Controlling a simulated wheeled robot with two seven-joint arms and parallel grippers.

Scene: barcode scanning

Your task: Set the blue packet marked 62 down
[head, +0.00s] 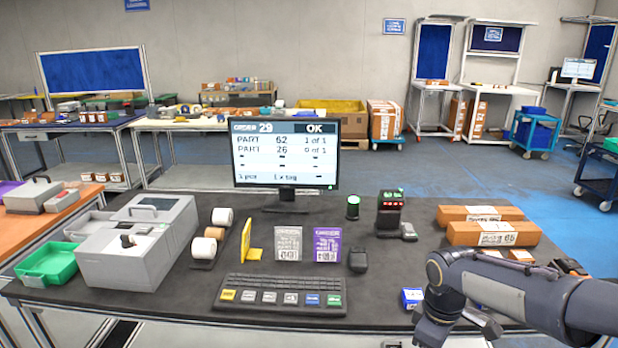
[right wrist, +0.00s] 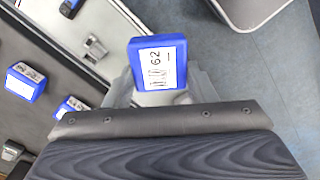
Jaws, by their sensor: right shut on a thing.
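The blue packet marked 62 (right wrist: 158,50) has a white label with a barcode facing the right wrist camera. My right gripper (right wrist: 165,97) is shut on it. In the right wrist view, the packet is held near the light table edge, with blue-grey floor to its right. In the head view my right arm comes in at the lower right, and the held packet cannot be made out there. My left gripper is in neither view.
Other blue packets (right wrist: 25,82) (right wrist: 70,108) lie on the dark mat. A grey bin (right wrist: 262,12) is at the upper right of the wrist view. The monitor (head: 285,155) reads OK, part 62 1 of 1, part 26 0 of 1. A keyboard (head: 280,296) and brown boxes (head: 492,233) stand on the table.

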